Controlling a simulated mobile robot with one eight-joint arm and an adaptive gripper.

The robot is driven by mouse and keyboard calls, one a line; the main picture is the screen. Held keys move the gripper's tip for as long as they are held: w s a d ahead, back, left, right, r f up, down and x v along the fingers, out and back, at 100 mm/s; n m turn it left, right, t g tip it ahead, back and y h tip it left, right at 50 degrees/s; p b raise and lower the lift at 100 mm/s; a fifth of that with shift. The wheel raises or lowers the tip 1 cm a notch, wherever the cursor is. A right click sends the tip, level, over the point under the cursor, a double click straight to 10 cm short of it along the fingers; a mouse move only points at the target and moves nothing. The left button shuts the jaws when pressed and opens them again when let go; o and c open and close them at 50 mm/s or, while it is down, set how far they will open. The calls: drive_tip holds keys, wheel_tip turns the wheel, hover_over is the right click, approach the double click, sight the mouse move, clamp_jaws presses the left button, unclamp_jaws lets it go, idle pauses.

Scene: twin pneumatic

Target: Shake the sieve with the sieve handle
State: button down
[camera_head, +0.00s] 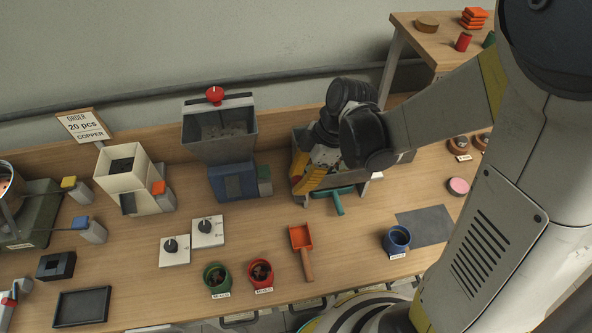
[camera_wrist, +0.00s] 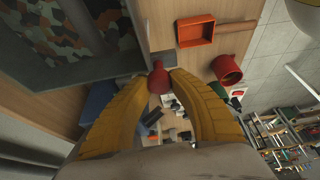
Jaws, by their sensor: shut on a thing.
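The sieve, a grey box (camera_head: 299,158), stands on the bench, mostly hidden behind my gripper and wrist in the head view. In the wrist view its grey wall (camera_wrist: 105,68) fills the upper left, with mixed orange, grey and green pieces inside. My gripper (camera_wrist: 160,78) has its yellow fingers closed around a red knob-like handle (camera_wrist: 158,82) beside that wall; I take it for the sieve handle. In the head view my gripper (camera_head: 303,186) points down at the sieve's near left side, and the handle is hidden there.
A teal T-shaped tool (camera_head: 338,200) lies just in front of my gripper. A grey hopper with a red knob (camera_head: 220,135) stands to the left. In front are an orange scoop (camera_head: 302,240), a red pot (camera_head: 261,273), a green pot (camera_head: 217,278) and a blue pot (camera_head: 397,240).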

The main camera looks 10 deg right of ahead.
drive_tip(key=c, duration=1.1)
unclamp_jaws()
drive_tip(key=shift+c, duration=0.2)
drive_tip(key=v, duration=1.2)
